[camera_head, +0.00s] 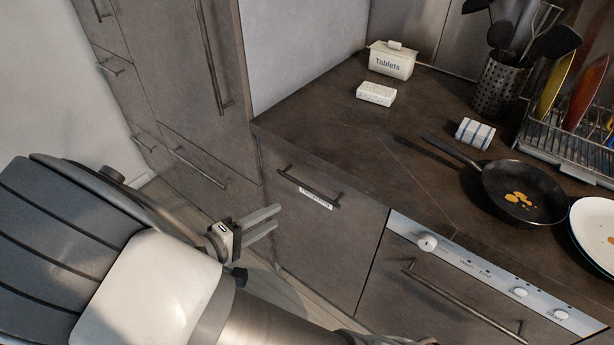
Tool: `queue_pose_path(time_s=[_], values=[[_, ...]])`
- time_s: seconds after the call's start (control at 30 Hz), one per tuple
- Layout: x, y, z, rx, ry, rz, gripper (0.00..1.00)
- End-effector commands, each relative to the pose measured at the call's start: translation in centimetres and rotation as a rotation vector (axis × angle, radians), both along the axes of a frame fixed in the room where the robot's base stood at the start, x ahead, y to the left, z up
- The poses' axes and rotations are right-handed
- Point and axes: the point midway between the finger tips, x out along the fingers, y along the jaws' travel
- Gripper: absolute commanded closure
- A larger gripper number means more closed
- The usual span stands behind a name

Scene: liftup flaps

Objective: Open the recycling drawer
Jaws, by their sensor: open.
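The recycling drawer (318,232) is the dark front under the countertop, left of the appliance with knobs. It looks shut. Its bar handle (309,185) runs along the top of the front, with a small white label (316,198) just below it. The label is too small to read with certainty. My gripper (277,219) is open and empty, its two fingers pointing right. In the picture it is left of and below the handle, apart from it.
A tall cabinet (185,75) with bar handles stands at the left. The appliance (445,285) with knobs and a long handle is right of the drawer. The countertop (340,125) above holds a tablets box (391,62), a pan (523,190), a plate (595,230) and a dish rack (565,150).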

Motion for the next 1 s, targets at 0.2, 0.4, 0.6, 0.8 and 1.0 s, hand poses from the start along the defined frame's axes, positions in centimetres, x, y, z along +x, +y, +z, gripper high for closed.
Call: queue_pose_path(time_s=[0.2,0.4,0.6,0.8,1.0], values=[[-0.2,2.2,-1.7,-0.045,-0.065,0.091,0.56],[1.1,1.3,-2.1,-0.048,-0.073,0.096,0.56],[4.2,-1.3,-3.1,-0.049,-0.069,0.094,0.56],[7.7,-3.9,-3.9,-0.048,-0.069,0.094,0.56],[10.7,-6.3,-4.7,-0.047,-0.070,0.094,0.56]])
